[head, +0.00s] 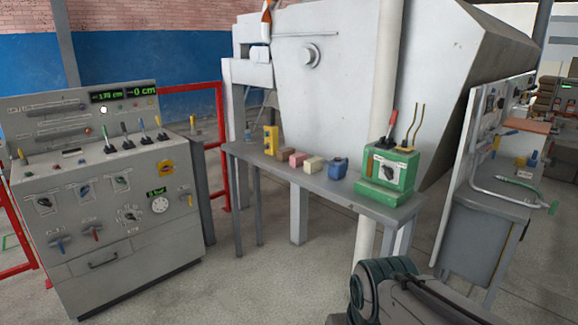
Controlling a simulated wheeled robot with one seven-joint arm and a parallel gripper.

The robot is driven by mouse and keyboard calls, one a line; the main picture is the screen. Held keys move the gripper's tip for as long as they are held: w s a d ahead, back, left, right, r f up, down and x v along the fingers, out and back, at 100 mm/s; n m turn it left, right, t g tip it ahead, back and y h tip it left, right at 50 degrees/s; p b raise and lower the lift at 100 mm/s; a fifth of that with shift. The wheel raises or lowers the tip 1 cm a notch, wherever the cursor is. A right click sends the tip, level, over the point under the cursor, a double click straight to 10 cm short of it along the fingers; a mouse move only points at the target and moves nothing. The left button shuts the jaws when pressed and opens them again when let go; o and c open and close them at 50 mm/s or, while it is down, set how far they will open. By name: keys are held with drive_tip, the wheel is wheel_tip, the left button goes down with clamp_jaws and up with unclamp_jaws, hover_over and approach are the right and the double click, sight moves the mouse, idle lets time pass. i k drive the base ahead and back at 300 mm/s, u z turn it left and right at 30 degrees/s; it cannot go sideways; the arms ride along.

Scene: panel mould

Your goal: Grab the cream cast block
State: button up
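The cream cast block (313,164) sits on the grey table (326,185) in the middle of the head view. It stands between a pink block (298,158) on its left and a blue object (338,168) on its right. The pink block is very close to it; I cannot tell whether they touch. Part of my arm shows at the bottom right, well in front of the table and apart from the block. My gripper is not in view.
A brown block and a yellow holder (271,140) stand further left on the table. A green control box (390,174) with levers stands at its right end. A grey console (110,190) is at left, a workbench (485,205) at right. The floor before the table is clear.

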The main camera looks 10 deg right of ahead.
sight(312, 165)
drive_tip(key=u, duration=0.7)
drive_tip(key=i, duration=2.4)
drive_tip(key=z, duration=1.3)
drive_tip(key=i, duration=0.55)
drive_tip(key=z, duration=0.55)
